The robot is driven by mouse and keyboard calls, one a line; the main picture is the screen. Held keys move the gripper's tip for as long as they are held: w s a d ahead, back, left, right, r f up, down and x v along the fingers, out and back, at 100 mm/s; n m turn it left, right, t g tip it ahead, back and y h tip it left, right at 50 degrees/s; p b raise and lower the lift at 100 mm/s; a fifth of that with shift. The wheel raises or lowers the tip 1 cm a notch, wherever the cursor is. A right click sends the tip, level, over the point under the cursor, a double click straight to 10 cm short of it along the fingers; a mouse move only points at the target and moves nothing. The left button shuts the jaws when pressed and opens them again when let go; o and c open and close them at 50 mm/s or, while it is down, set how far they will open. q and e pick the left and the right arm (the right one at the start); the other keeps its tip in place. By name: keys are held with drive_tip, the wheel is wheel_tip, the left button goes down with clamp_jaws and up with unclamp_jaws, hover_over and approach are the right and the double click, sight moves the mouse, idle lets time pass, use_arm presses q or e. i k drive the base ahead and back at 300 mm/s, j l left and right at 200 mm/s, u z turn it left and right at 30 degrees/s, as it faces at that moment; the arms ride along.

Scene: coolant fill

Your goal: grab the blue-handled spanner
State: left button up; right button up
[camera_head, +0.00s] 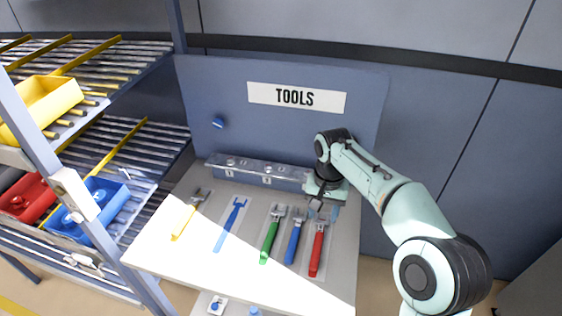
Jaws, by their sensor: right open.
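A blue-handled spanner (294,242) with a grey head lies on the tool table, between a green-handled spanner (268,242) and a red-handled spanner (317,256). Another tool, blue along its whole length (229,226), lies further left, and a yellow-handled spanner (184,222) lies at the far left. My right gripper (322,206) is open, near the head end of the red-handled spanner and to the right of the blue-handled one. It holds nothing that I can see. Its fingertips are small and partly unclear. My left gripper is not in view.
The light table (166,256) stands before a blue panel with a TOOLS sign (296,97). A clear-fronted rail (256,172) runs along its back. On the left, a rack holds a yellow bin (42,104), a red bin (28,205) and a blue bin (112,212).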

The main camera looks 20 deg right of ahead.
sight(290, 254)
drive_tip(key=k, duration=1)
